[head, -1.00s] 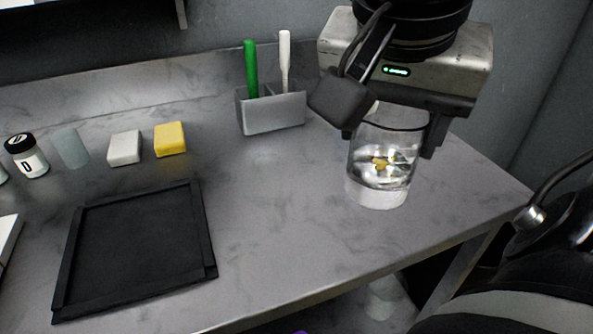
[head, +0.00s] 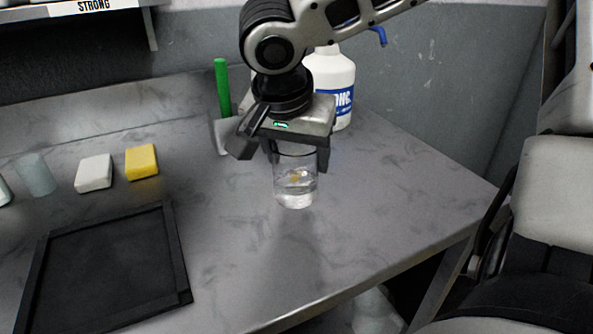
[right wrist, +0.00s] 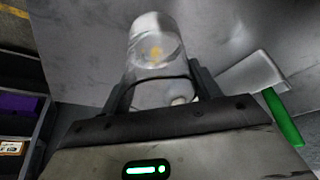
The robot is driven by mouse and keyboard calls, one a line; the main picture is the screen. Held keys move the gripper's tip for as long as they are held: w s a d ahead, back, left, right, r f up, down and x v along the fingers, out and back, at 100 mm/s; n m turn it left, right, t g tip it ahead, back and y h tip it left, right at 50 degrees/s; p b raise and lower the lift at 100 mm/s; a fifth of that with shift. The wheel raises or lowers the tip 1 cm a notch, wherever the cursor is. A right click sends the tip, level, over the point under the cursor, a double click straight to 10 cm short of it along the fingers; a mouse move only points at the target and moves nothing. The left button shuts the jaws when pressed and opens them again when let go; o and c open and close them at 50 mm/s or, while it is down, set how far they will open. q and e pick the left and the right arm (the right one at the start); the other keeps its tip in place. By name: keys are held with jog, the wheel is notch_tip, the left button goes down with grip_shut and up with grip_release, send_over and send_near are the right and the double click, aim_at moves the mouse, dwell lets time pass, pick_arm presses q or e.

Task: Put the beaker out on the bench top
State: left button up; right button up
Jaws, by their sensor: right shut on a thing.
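The beaker (head: 295,190) is clear glass with clear liquid and a small yellow-orange patch visible in it. It is upright or nearly so, over the grey bench top (head: 240,240), right of the black tray. My right gripper (head: 297,158) is shut on its upper part from above. In the right wrist view the beaker (right wrist: 156,50) sits between the two fingers (right wrist: 163,90). I cannot tell whether its base touches the bench or hangs just above it. My left gripper is not in view.
A black tray (head: 40,270) lies at the left. A white block (head: 94,173) and a yellow block (head: 141,162) lie behind it.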

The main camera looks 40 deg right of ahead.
aim_at(297, 172)
jog(key=shift+f, duration=1.5)
jog(key=shift+f, duration=0.1)
jog(key=shift+f+b, duration=0.15)
jog(key=shift+b, duration=0.25)
jog(key=o, duration=1.2)
jog(key=shift+a+r+p, duration=0.1)
jog(key=shift+r+p, duration=0.25)
jog(key=shift+r, duration=0.15)
jog(key=p+v, duration=0.2)
jog(key=v, duration=0.9)
jog(key=shift+a+r, duration=0.1)
jog(key=shift+r, duration=0.15)
